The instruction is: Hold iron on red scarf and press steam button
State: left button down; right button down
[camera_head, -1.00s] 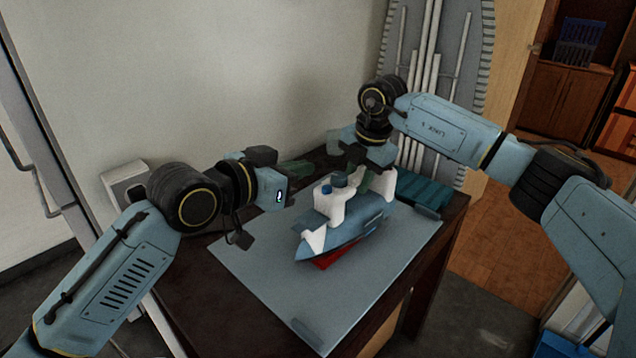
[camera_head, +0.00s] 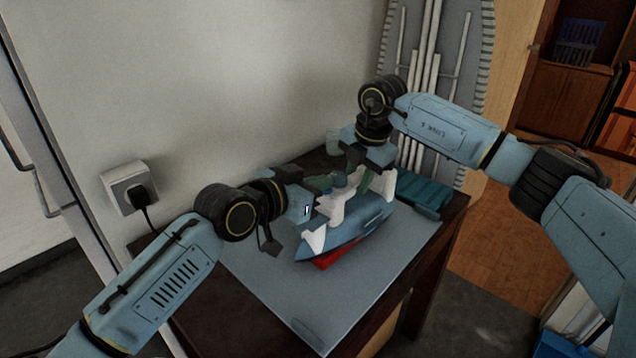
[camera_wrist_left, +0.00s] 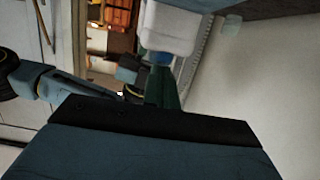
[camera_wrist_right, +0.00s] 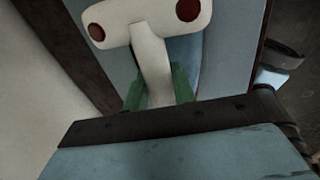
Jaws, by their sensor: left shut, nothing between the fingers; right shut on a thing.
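The iron (camera_head: 358,222) has a blue body and a white handle (camera_head: 330,207). It sits on the board, nose toward the lower left. A red patch (camera_head: 326,261) shows under its nose; whether it is the scarf is unclear. My right gripper (camera_head: 386,181) is shut on the rear white part of the handle, also seen in the right wrist view (camera_wrist_right: 155,70). My left gripper (camera_head: 325,183) is shut and empty at the handle's top front. In the left wrist view, its green fingertips (camera_wrist_left: 165,88) are at a blue button (camera_wrist_left: 160,58); contact is unclear.
The pale board (camera_head: 260,262) lies on a dark table. A teal ribbed object (camera_head: 425,190) stands behind the iron at right. A wall socket with a plug (camera_head: 135,190) is at left. The board's front is clear.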

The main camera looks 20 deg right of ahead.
pick_arm(q)
jog(key=shift+f, duration=1.1)
pick_arm(e)
jog(key=shift+r, duration=0.1)
pick_arm(q)
jog(key=shift+a, duration=0.1)
jog(key=shift+r, duration=0.4)
notch_tip(320, 180, up, 3)
jog(key=shift+r, duration=0.2)
jog(key=v, duration=1)
jog(key=shift+r, duration=0.3)
jog(key=shift+r, duration=0.15)
pick_arm(e)
jog(key=shift+w+r, duration=0.15)
jog(key=shift+r, duration=0.1)
